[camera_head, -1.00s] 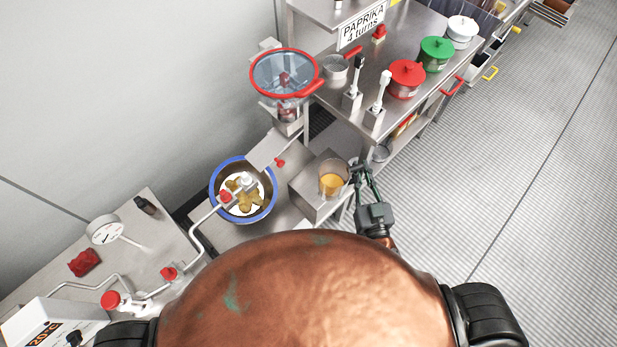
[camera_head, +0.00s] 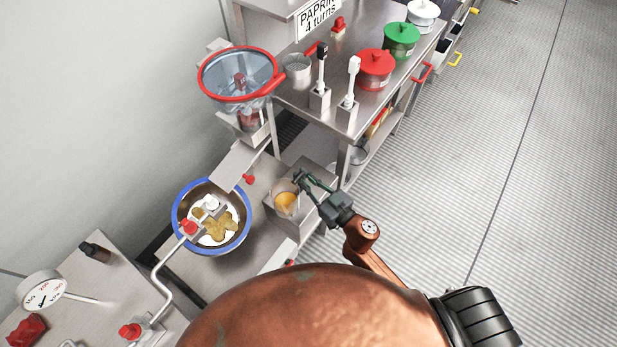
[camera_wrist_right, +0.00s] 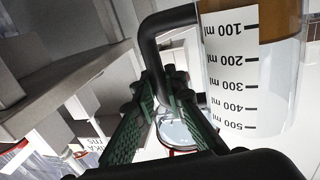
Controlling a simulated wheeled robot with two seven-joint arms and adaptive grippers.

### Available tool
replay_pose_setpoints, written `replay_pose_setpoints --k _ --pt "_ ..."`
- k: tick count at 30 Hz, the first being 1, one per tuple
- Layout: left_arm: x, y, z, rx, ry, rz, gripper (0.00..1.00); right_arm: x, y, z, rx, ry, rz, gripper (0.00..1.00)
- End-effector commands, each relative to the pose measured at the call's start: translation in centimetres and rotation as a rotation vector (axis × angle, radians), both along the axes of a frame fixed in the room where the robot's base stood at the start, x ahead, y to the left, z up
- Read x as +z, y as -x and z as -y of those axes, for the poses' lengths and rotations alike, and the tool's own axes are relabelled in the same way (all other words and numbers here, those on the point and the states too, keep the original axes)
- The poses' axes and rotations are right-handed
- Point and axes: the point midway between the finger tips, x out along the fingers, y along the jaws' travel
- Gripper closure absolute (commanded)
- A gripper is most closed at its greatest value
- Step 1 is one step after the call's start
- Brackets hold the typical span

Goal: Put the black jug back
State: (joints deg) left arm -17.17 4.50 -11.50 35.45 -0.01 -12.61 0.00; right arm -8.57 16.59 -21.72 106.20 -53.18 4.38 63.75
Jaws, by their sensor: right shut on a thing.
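The jug (camera_head: 286,203) is clear, with amber liquid inside and a black handle. It appears at the metal box beside the blue-rimmed bowl; I cannot tell whether it touches the box top. In the right wrist view the jug (camera_wrist_right: 252,75) shows its millilitre scale upside down, with its black handle (camera_wrist_right: 150,45) beside it. My right gripper (camera_head: 303,180) is shut on the handle, at the jug's right side. The fingers (camera_wrist_right: 160,100) partly cover the handle. My left gripper is out of view.
A metal box (camera_head: 318,190) is below and beside the jug. A red-rimmed hopper (camera_head: 243,92) and a steel shelf with red (camera_head: 375,68) and green (camera_head: 401,40) pots are behind. Open floor lies right.

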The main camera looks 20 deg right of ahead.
Motion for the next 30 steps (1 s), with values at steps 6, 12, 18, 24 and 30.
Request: replay_pose_setpoints --k 6,12,18,24,30 --pt "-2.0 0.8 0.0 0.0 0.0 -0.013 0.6 -2.7 -4.2 2.9 -0.002 0.002 0.0 1.0" --pt "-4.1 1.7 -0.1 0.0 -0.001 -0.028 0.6 -6.1 -6.6 4.7 -0.003 0.0 -0.004 1.0" --pt "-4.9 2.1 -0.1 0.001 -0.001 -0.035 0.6 -7.4 -7.8 5.5 -0.002 -0.001 0.0 1.0" --pt "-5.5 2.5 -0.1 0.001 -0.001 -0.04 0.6 -8.5 -8.5 6.0 -0.002 -0.001 0.0 1.0" --pt "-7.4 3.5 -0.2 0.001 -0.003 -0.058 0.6 -11.6 -8.6 6.1 -0.003 -0.003 -0.004 1.0"
